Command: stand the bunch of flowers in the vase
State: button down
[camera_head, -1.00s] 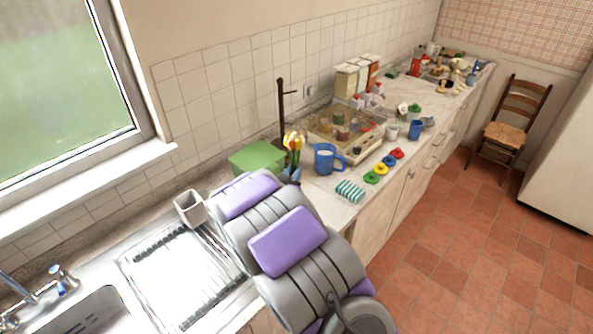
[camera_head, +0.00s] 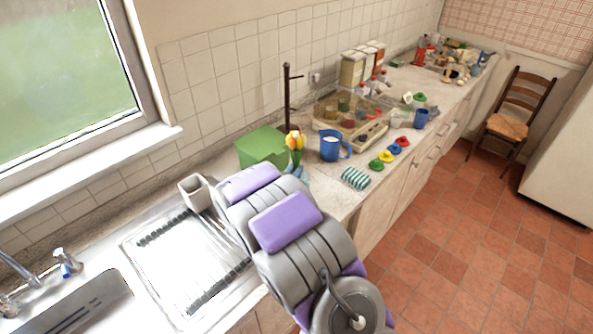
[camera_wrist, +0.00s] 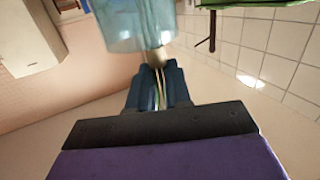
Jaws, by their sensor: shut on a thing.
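The bunch of flowers (camera_head: 294,141), with orange and yellow heads, stands roughly upright beyond my arm in the head view. My gripper (camera_wrist: 160,78) has dark blue fingers and is shut on its thin stems (camera_wrist: 158,97) in the wrist view. A light blue translucent vessel, apparently the vase (camera_wrist: 140,28), is just past the fingertips; a pale blue part of it (camera_head: 304,174) shows in the head view right below the flowers. A beige piece lies between the fingertips and the vessel. I cannot tell whether the stems are inside it. My arm hides most of this spot.
A green box (camera_head: 262,147) stands behind, near a dark upright post (camera_head: 287,98). A blue jug (camera_head: 331,148), a striped sponge (camera_head: 355,179) and several coloured lids are to the right. A beige square pot (camera_head: 195,192) stands by the drainer, left of my arm.

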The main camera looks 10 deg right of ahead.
jog(key=shift+d, duration=0.2)
jog(key=c, duration=1.4)
grip_release()
jog(key=shift+d, duration=0.35)
jog(key=o, duration=0.3)
jog(key=shift+d, duration=0.5)
jog(key=shift+o, duration=0.6)
jog(key=p+v, duration=0.1)
jog(key=v, duration=1.6)
jog(key=shift+a, duration=0.6)
jog(key=shift+s+a, duration=0.1)
jog(key=shift+a, duration=0.15)
